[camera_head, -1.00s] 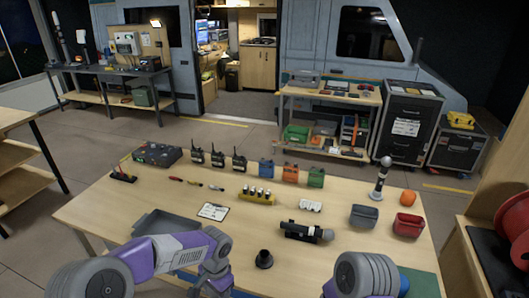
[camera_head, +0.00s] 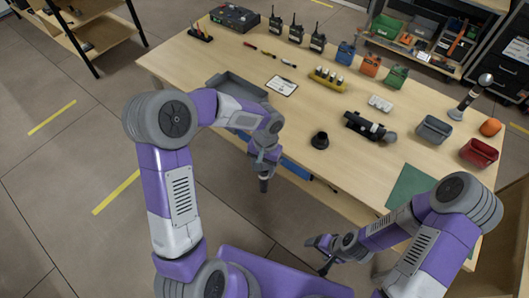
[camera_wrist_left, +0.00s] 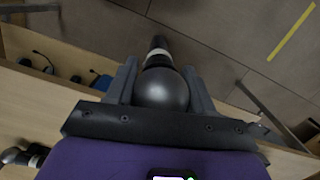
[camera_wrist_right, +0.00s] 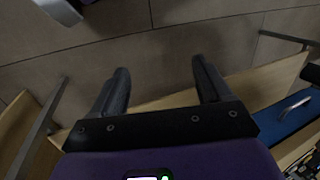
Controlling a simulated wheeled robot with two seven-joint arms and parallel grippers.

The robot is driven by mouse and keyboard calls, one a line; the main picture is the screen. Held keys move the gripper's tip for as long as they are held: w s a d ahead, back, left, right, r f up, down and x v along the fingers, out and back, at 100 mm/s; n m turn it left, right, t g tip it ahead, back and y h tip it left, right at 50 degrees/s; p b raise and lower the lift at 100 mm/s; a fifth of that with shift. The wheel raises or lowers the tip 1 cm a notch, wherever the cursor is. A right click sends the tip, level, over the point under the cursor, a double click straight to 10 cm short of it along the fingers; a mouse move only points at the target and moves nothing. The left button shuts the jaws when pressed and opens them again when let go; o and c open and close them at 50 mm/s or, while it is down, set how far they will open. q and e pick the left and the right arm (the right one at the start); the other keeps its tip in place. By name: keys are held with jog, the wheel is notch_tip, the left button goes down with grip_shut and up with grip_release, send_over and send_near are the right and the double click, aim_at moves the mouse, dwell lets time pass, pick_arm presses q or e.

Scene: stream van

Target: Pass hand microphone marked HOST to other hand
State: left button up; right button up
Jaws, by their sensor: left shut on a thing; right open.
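A dark hand microphone (camera_head: 264,185) hangs from my left gripper (camera_head: 263,157), in front of the table's near edge. In the left wrist view, its round grey head (camera_wrist_left: 161,90) sits between the fingers of my left gripper (camera_wrist_left: 162,88), and its handle with a pale band points away. No HOST lettering is readable on it. My right gripper (camera_head: 322,250) is open and empty, lower and to the right of the microphone and apart from it. The right wrist view shows the spread fingers of my right gripper (camera_wrist_right: 160,85) with only floor and furniture beyond.
On the table (camera_head: 225,140) are a grey tray (camera_head: 235,88), a clipboard (camera_head: 281,85), a black cylinder (camera_head: 320,140), a lying microphone (camera_head: 370,126), a standing microphone (camera_head: 470,97), and grey (camera_head: 433,129) and red (camera_head: 478,152) bins. Open floor lies before the table.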

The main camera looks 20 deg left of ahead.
jog(key=shift+c, duration=0.8)
jog(key=shift+w+a, duration=0.1)
jog(key=shift+a, duration=0.1)
jog(key=s+a+r+n+g+h, duration=0.1)
jog(key=s+a+r+n+g, duration=0.2)
jog(key=a+n, duration=0.6)
jog(key=s+d+n+h, duration=0.3)
jog(key=d+n+h, duration=0.3)
jog(key=n+h, duration=0.25)
jog(key=w+d+r+n+t+h, duration=0.2)
jog(key=w+r+n+t+h, duration=0.1)
jog(key=w+n, duration=0.25)
pick_arm(q)
jog(key=w+d+r+m, duration=0.3)
jog(key=d+r, duration=0.1)
jog(key=d, duration=0.2)
jog(key=w+d+r+m, duration=0.3)
jog(key=d+r+m, duration=0.1)
jog(key=d, duration=0.3)
jog(key=shift+w+r+y, duration=0.25)
jog(key=shift+w+y, duration=0.15)
jog(key=shift+d, duration=0.1)
pick_arm(e)
jog(key=w+a+r+n+t+y, duration=0.4)
jog(key=w+a+r+n+t, duration=0.85)
jog(key=r+t, duration=0.35)
jog(key=shift+t, duration=0.4)
jog(key=x, duration=1.1)
jog(key=shift+w+a+f, duration=0.15)
jog(key=shift+a, duration=0.2)
